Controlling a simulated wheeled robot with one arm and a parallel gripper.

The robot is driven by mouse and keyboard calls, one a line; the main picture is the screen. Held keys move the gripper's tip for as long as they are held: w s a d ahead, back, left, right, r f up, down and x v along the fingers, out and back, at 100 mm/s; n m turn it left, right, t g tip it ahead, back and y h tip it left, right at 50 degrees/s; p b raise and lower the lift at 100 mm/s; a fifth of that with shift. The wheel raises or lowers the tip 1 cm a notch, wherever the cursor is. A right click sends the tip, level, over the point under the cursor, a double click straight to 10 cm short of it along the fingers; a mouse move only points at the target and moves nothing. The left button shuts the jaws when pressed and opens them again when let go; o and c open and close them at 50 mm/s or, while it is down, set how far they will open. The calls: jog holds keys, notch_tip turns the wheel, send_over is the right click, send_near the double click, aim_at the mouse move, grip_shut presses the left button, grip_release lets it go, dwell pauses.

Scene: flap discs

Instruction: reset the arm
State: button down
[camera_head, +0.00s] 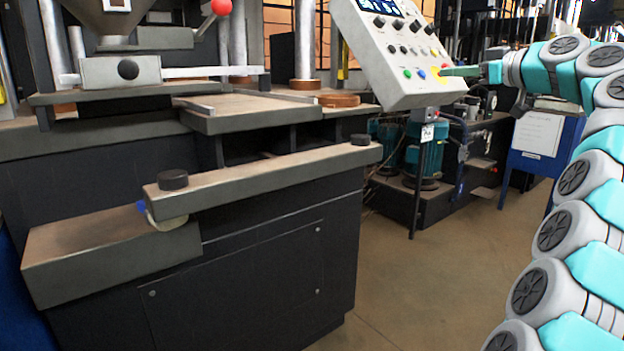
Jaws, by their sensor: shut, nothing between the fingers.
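My arm (573,210) rises along the right side of the picture and bends left at the top. At its end, my gripper (450,71) shows as a slim green tip, shut and empty, pointing left. The tip lies over the lower right part of a tilted grey control panel (365,50), close to its row of coloured buttons. Whether it touches the panel, I cannot tell.
A dark machine with grey ledges (265,174) fills the left and middle. A red ball knob (221,6) is at the top. Teal motors (425,155) and a blue stand with a white sheet (538,133) are behind. Brown floor (425,285) is clear between machine and arm.

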jog(key=s+a+f+m+g+h, duration=0.15)
jog(key=s+a+f+g, duration=0.35)
jog(key=s+a+f, duration=0.5)
jog(key=s+a+f+m+g, duration=0.35)
jog(key=s+a+f, duration=0.25)
jog(key=a+f, duration=0.65)
jog(key=s+d+f+m+g+h, duration=0.1)
jog(key=s+d+f+g+h, duration=0.1)
jog(key=s+f, duration=0.6)
jog(key=s+d+f+m+g+h, duration=0.1)
jog(key=s+d+f+g+h, duration=0.2)
jog(key=s+f, duration=0.6)
jog(key=s+d+f+m+g+h, duration=0.1)
jog(key=s+f, duration=0.8)
jog(key=s, duration=0.9)
jog(key=shift+s+d+f+m+g+h, duration=0.2)
jog(key=shift+s+d+m+g+h, duration=0.1)
jog(key=shift+d+g+h, duration=0.5)
jog(key=shift+a, duration=0.15)
dwell(1.3)
